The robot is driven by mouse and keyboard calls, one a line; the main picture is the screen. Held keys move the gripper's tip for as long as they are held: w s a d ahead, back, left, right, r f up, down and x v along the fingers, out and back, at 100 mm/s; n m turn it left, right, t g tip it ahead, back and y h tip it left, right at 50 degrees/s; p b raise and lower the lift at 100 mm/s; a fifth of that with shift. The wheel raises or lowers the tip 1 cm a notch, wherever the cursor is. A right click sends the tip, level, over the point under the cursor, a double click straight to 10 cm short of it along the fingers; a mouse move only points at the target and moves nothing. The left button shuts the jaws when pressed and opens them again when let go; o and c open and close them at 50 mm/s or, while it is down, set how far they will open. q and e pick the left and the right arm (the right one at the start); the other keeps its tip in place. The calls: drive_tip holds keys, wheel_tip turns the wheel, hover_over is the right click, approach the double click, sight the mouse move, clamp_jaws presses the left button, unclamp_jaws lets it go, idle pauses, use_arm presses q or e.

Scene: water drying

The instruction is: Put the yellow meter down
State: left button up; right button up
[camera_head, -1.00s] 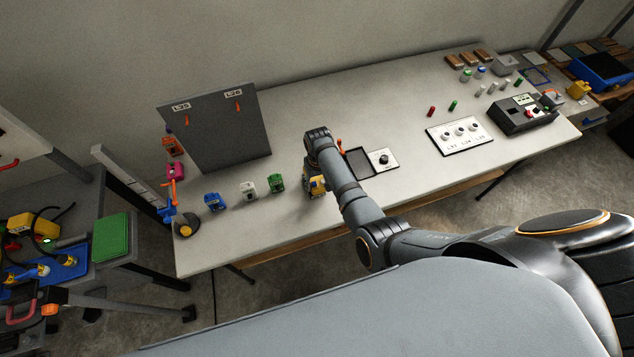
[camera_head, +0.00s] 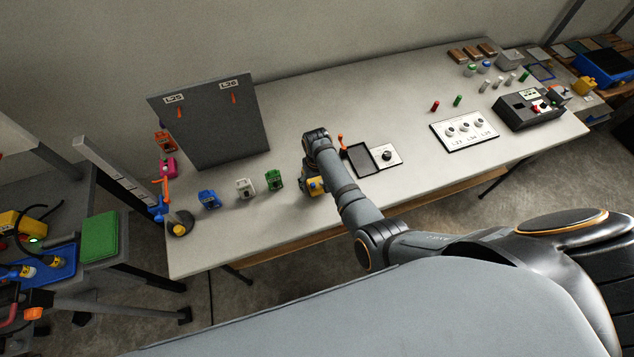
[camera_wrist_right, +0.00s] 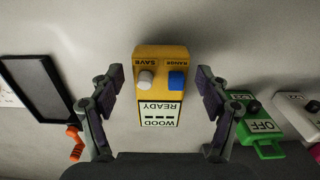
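The yellow meter (camera_wrist_right: 160,58) lies between the two fingers of my right gripper (camera_wrist_right: 160,78) in the right wrist view. It has a white knob, a blue button and a label reading WOOD and READY. A gap shows between the meter and the finger on each side, so the gripper is open around it. In the head view the meter (camera_head: 317,186) is at the table's front part, partly hidden by my right gripper (camera_head: 312,172). It looks to be at table level, but its contact with the table is hidden. My left gripper is not in view.
Green (camera_head: 274,180), white (camera_head: 245,188) and blue (camera_head: 209,199) meters stand in a row to the left. A dark tray (camera_head: 364,160) and a white dial plate (camera_head: 386,155) lie to the right. A grey board (camera_head: 215,125) stands behind. The table's front edge is close.

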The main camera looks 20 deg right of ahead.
sight(317, 184)
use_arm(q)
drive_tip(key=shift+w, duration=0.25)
use_arm(e)
drive_tip(key=shift+r, duration=0.2)
use_arm(q)
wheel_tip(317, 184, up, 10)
drive_tip(key=p, duration=0.9)
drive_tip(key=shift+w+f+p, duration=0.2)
drive_tip(key=shift+p, duration=0.1)
use_arm(e)
wheel_tip(317, 184, up, 12)
